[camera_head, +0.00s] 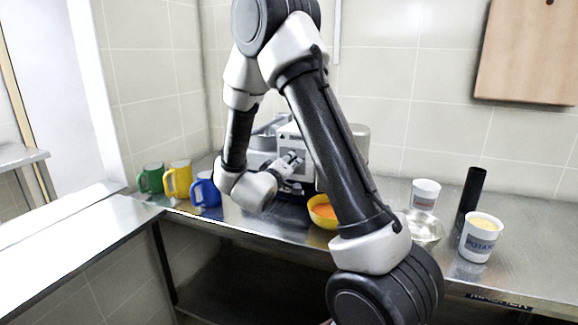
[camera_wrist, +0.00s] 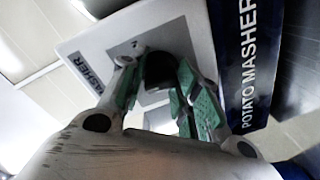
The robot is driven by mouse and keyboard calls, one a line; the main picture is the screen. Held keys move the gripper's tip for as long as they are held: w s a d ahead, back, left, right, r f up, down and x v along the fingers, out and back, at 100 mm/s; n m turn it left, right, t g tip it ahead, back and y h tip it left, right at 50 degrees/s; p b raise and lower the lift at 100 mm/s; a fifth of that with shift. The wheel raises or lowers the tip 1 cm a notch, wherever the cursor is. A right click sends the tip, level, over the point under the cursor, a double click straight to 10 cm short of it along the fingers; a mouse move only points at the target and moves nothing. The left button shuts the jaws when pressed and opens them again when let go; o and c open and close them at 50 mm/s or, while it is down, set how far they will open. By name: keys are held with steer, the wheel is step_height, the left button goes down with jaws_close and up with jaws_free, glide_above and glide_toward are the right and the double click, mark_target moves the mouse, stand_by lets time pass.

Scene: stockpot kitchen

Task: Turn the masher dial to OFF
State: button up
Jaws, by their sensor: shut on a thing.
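The potato masher (camera_head: 297,138) is a pale grey machine on the steel counter, partly hidden behind my arm. Its grey face (camera_wrist: 90,50) and dark blue side panel with white POTATO MASHER lettering (camera_wrist: 250,65) fill much of the wrist view. The black dial (camera_wrist: 160,70) is on that face, between my fingers. My gripper (camera_wrist: 158,85) has its green-padded fingers shut on the dial, one on each side. In the head view my gripper (camera_head: 291,160) is at the machine's front. The dial's pointer and its OFF mark cannot be made out.
Green (camera_head: 151,178), yellow (camera_head: 178,179) and blue (camera_head: 205,190) mugs stand left of the machine. A yellow bowl with orange contents (camera_head: 323,211) is close to my arm. A metal bowl (camera_head: 423,228), white cups, a potato tub (camera_head: 480,240) and a black cylinder (camera_head: 471,190) stand right.

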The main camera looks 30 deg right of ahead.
steer(key=shift+n, duration=0.5)
steer(key=o, duration=1)
steer(key=v, duration=1.2)
